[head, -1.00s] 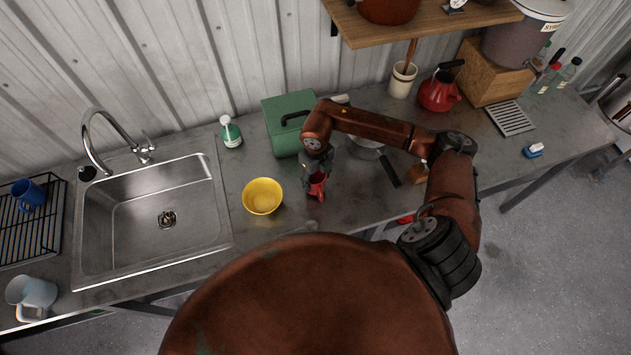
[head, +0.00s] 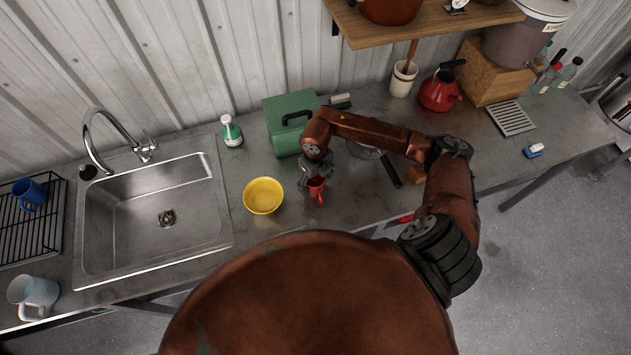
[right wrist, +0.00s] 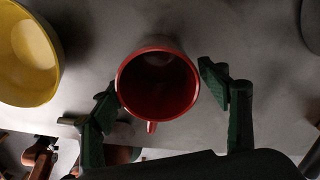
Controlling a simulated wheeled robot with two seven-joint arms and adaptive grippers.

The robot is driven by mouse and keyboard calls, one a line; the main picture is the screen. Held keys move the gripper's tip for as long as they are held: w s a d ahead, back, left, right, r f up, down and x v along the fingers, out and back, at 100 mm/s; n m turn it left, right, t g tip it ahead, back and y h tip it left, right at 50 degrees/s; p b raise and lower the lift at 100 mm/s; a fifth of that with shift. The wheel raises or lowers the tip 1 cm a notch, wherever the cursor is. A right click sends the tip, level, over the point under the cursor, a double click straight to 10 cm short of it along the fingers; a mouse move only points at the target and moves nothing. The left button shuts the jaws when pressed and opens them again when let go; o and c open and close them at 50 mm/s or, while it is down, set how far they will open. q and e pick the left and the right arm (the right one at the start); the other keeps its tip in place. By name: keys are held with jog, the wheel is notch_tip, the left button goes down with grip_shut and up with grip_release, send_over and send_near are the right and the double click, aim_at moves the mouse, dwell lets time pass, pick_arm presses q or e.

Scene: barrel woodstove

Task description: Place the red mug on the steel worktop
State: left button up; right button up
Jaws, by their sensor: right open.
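The red mug (head: 317,189) stands upright on the steel worktop (head: 357,208), near its front edge and right of the yellow bowl. My right gripper (head: 314,176) is over the mug, with its fingers spread. In the right wrist view the red mug (right wrist: 158,85) shows its open, empty top. The two green fingers of the right gripper (right wrist: 157,87) are on either side of it. They are open, with a clear gap at the right finger and little or no gap at the left. My left gripper is not in view.
A yellow bowl (head: 263,195) is just left of the mug. A green box (head: 283,136) and a pan with a dark handle (head: 391,170) stand behind. The sink (head: 150,240) is at left. Bare worktop lies between the bowl and the mug.

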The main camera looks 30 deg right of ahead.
jog(key=shift+r, duration=0.1)
jog(key=shift+r, duration=0.2)
notch_tip(320, 180, up, 12)
jog(key=b, duration=0.2)
jog(key=shift+f, duration=0.15)
